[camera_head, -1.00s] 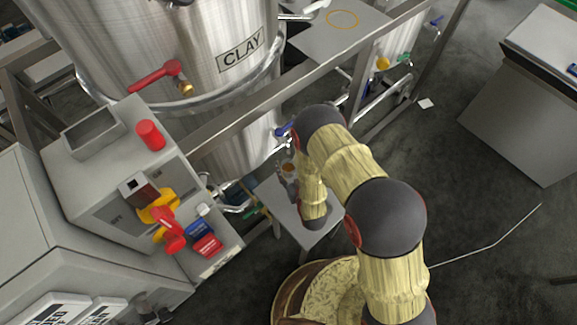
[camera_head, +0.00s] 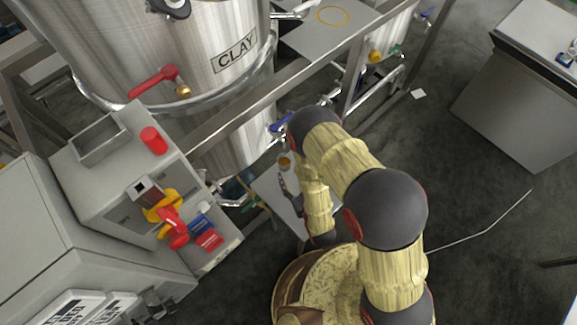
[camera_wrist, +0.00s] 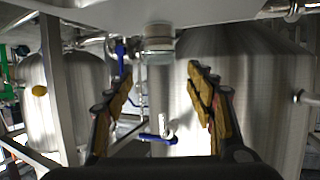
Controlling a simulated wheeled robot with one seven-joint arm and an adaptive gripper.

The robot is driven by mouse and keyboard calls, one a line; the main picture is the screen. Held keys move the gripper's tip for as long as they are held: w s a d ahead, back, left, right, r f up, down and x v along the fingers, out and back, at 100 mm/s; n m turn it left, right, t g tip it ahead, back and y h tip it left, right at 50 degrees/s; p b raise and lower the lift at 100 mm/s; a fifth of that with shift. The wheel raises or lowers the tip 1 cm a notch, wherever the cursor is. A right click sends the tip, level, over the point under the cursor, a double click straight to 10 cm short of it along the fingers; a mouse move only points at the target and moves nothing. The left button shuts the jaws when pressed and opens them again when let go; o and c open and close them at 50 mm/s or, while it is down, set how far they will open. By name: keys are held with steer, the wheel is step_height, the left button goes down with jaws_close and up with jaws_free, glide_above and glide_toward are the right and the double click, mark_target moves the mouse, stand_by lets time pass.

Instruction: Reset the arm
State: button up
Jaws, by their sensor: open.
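My arm (camera_head: 390,210) is bent in front of the tank labelled CLAY (camera_head: 222,40). My gripper (camera_wrist: 160,72) shows in the wrist view with its two fingers apart and nothing between them. In the head view, it is mostly hidden by my arm; a dark finger (camera_head: 289,186) shows over the small grey table (camera_head: 268,187). A small cup with an orange-brown top (camera_head: 284,162) is on that table, just beyond the finger. The cup also shows in the wrist view (camera_wrist: 159,45), beyond the fingertips against a grey surface. The fingers appear clear of it.
A control box with a red button (camera_head: 153,140) and red and yellow handles (camera_head: 172,222) stands at the left. A metal frame rail (camera_head: 290,75) runs beside the tank. A blue-handled valve (camera_wrist: 155,138) shows near the fingers. Dark floor at the right is mostly clear.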

steer(key=shift+v, duration=0.9)
steer(key=shift+s, duration=0.15)
